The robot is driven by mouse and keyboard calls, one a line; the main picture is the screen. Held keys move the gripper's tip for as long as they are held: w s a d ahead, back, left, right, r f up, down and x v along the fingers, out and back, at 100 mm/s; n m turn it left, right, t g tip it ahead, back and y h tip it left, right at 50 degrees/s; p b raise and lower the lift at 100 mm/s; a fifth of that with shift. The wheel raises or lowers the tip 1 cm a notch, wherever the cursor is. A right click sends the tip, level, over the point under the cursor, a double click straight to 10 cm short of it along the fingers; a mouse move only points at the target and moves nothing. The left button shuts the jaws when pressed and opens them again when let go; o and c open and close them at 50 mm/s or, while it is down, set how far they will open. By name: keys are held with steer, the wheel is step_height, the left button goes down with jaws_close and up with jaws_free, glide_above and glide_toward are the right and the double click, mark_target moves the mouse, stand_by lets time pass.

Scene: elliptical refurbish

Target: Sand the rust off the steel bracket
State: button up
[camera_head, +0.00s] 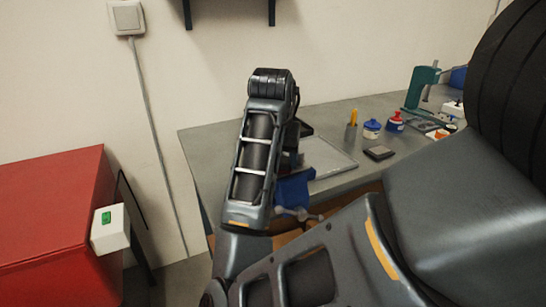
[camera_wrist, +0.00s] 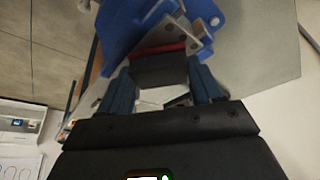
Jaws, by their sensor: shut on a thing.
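In the wrist view, my gripper (camera_wrist: 162,72) is shut on a dark block with a red face (camera_wrist: 158,69), which looks like a sanding block. Its red face points at the steel bracket (camera_wrist: 188,27), a grey plate with holes, and lies right at it; I cannot tell if they touch. The bracket is in the blue vise (camera_wrist: 117,30). In the head view, the vise (camera_head: 294,189) stands at the bench's front edge, partly behind my arm. My gripper, the block and the bracket are hidden there. Rust is not clear to see.
The grey bench (camera_head: 208,150) carries a grey mat (camera_head: 326,160), a dark flat block (camera_head: 379,153), a cup with a yellow-handled tool (camera_head: 351,131), blue-labelled containers (camera_head: 372,129) and a green press (camera_head: 420,88). A red cabinet (camera_head: 55,215) stands left.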

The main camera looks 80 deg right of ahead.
steer(key=shift+s+d+p, duration=0.35)
steer(key=shift+s+d, duration=0.3)
steer(key=shift+s, duration=0.2)
steer(key=shift+s+d+f, duration=0.2)
steer(key=shift+s+d, duration=0.2)
steer(key=shift+s, duration=0.35)
steer(key=shift+c, duration=0.5)
steer(key=shift+s+d+r+p, duration=0.15)
steer(key=shift+d+p, duration=0.1)
steer(key=shift+p, duration=0.25)
steer(key=shift+w+a, duration=0.65)
steer(key=shift+w, duration=0.25)
steer(key=shift+w+a, duration=0.65)
steer(key=shift+w, duration=0.2)
steer(key=shift+w+a+b, duration=0.45)
steer(key=shift+w+a, duration=0.8)
steer(key=shift+w, duration=0.2)
step_height(320, 180, up, 3)
steer(key=p, duration=0.3)
steer(key=shift+r, duration=1.45)
